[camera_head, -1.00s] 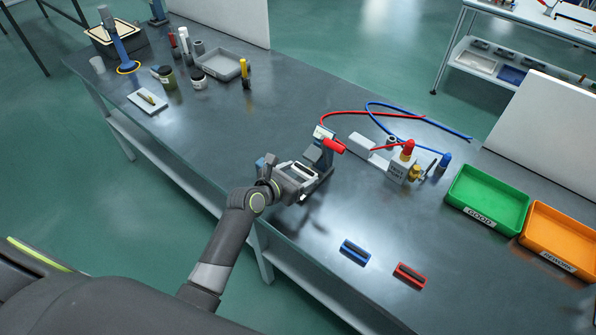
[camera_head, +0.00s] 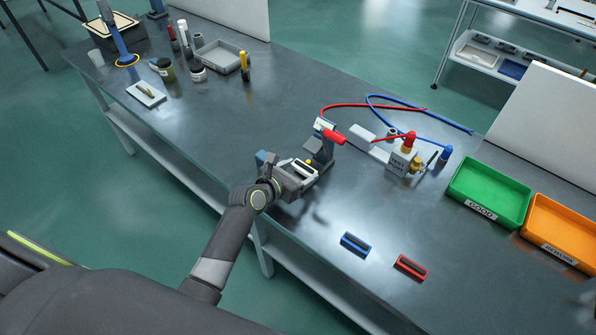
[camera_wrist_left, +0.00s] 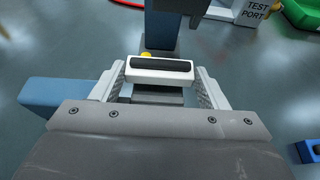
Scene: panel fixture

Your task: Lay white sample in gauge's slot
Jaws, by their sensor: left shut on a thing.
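My left gripper (camera_head: 300,171) is shut on the white sample (camera_wrist_left: 160,64), a white bar with a long dark strip on top. In the left wrist view its two fingers (camera_wrist_left: 160,78) grip the bar's ends. The sample also shows in the head view. The gauge (camera_head: 325,149), a dark upright stand with a red handle, is just beyond the sample. Its blue-grey column (camera_wrist_left: 165,28) and a yellow knob show behind the sample in the wrist view. The gauge's slot is mostly hidden by sample and gripper, so contact cannot be told. My right gripper is not in view.
A blue sample (camera_head: 356,245) and a red sample (camera_head: 411,266) lie to the right near the front edge. The test port (camera_head: 402,161) with hoses stands right of the gauge. Green (camera_head: 476,207) and orange (camera_head: 548,249) trays are farther right.

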